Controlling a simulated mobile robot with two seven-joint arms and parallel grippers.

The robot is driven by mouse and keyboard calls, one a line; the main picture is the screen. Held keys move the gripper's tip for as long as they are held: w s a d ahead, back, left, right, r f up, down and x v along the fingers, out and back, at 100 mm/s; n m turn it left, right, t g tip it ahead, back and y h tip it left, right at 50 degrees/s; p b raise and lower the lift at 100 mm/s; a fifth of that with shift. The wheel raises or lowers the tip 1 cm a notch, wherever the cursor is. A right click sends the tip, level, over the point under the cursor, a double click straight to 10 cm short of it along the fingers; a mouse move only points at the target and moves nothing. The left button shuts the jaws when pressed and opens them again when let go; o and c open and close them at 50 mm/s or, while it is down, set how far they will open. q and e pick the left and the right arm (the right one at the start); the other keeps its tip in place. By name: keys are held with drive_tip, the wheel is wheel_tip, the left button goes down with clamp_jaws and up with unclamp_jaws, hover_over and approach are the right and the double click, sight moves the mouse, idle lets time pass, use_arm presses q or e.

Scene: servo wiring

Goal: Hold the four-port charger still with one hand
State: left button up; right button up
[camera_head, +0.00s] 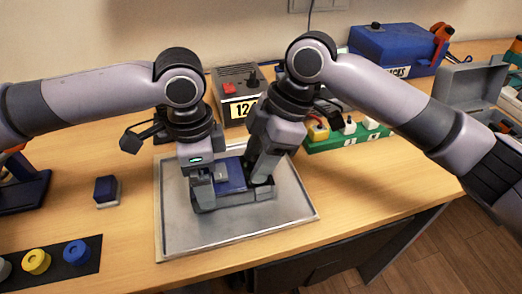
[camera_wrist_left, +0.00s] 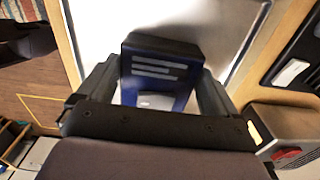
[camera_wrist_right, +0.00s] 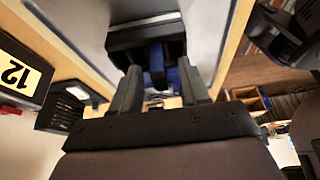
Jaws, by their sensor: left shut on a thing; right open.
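The charger is a dark blue block (camera_head: 230,175) on the grey metal tray (camera_head: 180,232). In the left wrist view the charger (camera_wrist_left: 158,80) shows pale label marks and sits between the fingers. My left gripper (camera_head: 214,192) is shut on it from above. My right gripper (camera_head: 262,182) is open, close by at the charger's right end. In the right wrist view its fingers (camera_wrist_right: 160,90) stand apart, with dark and blue parts (camera_wrist_right: 157,62) beyond and between them. I cannot tell if they touch anything. The charger's ports are hidden.
A grey box marked 12 (camera_head: 240,95) stands behind the tray. A green power strip (camera_head: 345,138) with plugs lies right of it. A small blue block (camera_head: 106,191) sits on the left. Yellow and blue knobs (camera_head: 55,258) are at front left. The tray's front is clear.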

drive_tip(key=shift+c, duration=0.3)
clamp_jaws()
drive_tip(key=c, duration=0.7)
unclamp_jaws()
drive_tip(key=shift+c, duration=0.2)
drive_tip(key=shift+r, duration=1.7)
clamp_jaws()
drive_tip(key=shift+r, duration=1.8)
use_arm(q)
drive_tip(key=o, duration=0.9)
wheel_tip(320, 180, up, 12)
